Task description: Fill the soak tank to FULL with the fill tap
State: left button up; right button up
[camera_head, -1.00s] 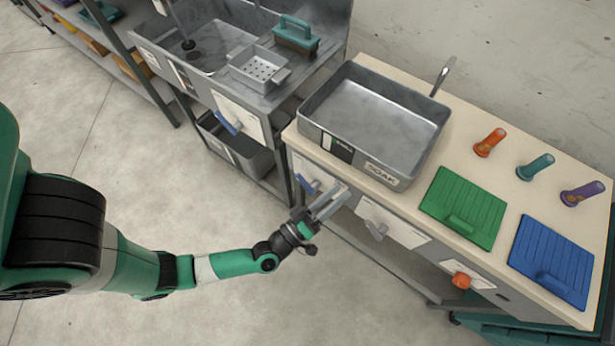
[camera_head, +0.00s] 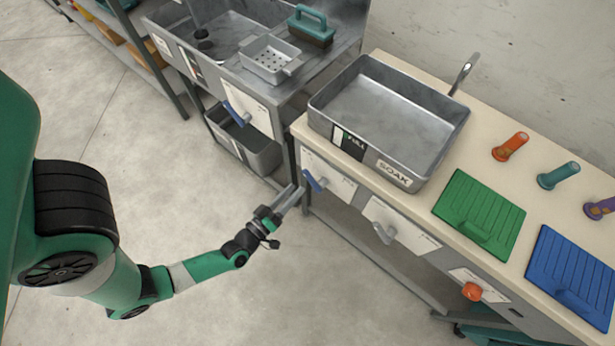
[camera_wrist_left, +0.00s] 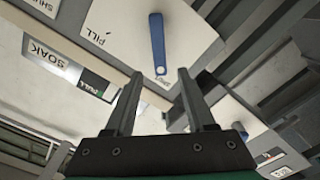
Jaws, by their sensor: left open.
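The grey soak tank (camera_head: 385,115) stands on the cream bench, with a SOAK label and a dark gauge panel (camera_head: 349,142) on its front. I cannot make out any water level in it. The blue fill tap lever (camera_head: 314,181) is on the bench's front panel below the tank. In the left wrist view the lever (camera_wrist_left: 158,42) hangs from a panel marked FILL. My left gripper (camera_head: 292,195) is open and empty, just left of the lever in the head view. In the wrist view the lever's end shows between the fingertips, apparently beyond them. My right gripper is out of view.
A grey lever (camera_head: 384,232) and an orange knob (camera_head: 472,291) are farther right on the bench front. A neighbouring sink unit (camera_head: 215,45) has another blue lever (camera_head: 235,114). Green (camera_head: 480,218) and blue (camera_head: 562,275) boards lie on the bench. The floor before it is clear.

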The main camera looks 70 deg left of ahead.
aim_at(306, 177)
pick_arm(q)
jog(key=b+x, duration=0.1)
jog(key=x, duration=0.6)
jog(key=shift+w+a, duration=0.15)
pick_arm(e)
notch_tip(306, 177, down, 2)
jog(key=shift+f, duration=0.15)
pick_arm(q)
grip_shut()
dwell(0.8)
